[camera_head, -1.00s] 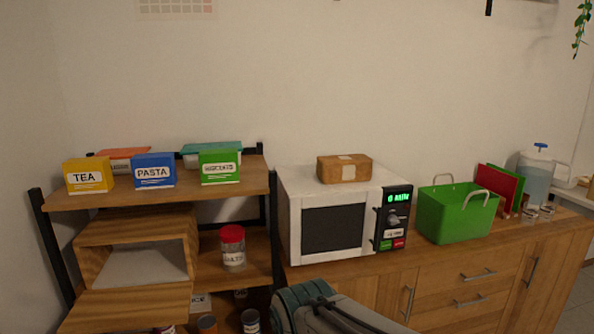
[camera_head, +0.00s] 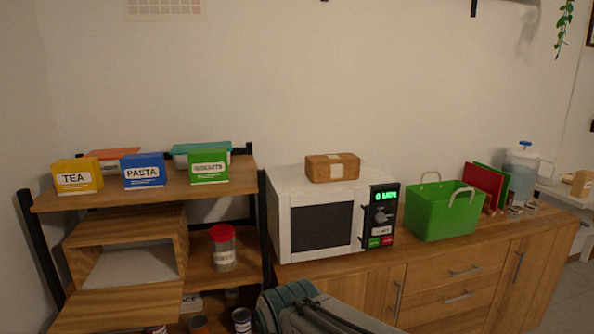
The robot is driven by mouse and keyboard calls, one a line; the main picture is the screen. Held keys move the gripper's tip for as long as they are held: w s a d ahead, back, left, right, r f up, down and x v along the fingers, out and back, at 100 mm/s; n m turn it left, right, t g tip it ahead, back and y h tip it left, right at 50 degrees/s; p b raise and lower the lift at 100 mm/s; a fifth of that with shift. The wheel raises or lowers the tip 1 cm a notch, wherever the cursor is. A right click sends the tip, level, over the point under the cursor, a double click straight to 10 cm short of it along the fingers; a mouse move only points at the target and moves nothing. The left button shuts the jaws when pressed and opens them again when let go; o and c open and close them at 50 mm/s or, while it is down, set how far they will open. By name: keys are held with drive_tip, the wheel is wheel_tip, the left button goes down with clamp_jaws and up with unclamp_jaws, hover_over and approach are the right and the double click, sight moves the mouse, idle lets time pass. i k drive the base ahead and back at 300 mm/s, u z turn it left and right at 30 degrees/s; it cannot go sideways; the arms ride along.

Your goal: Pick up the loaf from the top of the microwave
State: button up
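The loaf (camera_head: 332,168) is a small brown block with a pale label on its front. It lies on top of the white microwave (camera_head: 284,215), a little right of the middle of the top. The microwave stands on the wooden counter, with a dark door window and a green lit display. Part of my arm (camera_head: 310,310) shows at the bottom middle, in front of and below the microwave. My gripper is not in view.
A green basket (camera_head: 442,212) stands right of the microwave, with red and green boards (camera_head: 487,186) and a water jug (camera_head: 522,172) beyond. Left is a wooden shelf (camera_head: 110,199) with tea (camera_head: 77,178), pasta (camera_head: 143,172) and biscuit (camera_head: 208,168) boxes and an open wooden bin (camera_head: 130,225).

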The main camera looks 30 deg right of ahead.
sight(337, 167)
drive_tip(key=k, duration=1.2)
drive_tip(key=z, duration=0.45)
drive_tip(key=i, duration=0.35)
drive_tip(key=z, duration=1.4)
drive_tip(key=i, duration=1.7)
drive_tip(key=u, duration=0.8)
drive_tip(key=i, duration=0.6)
drive_tip(key=u, duration=0.55)
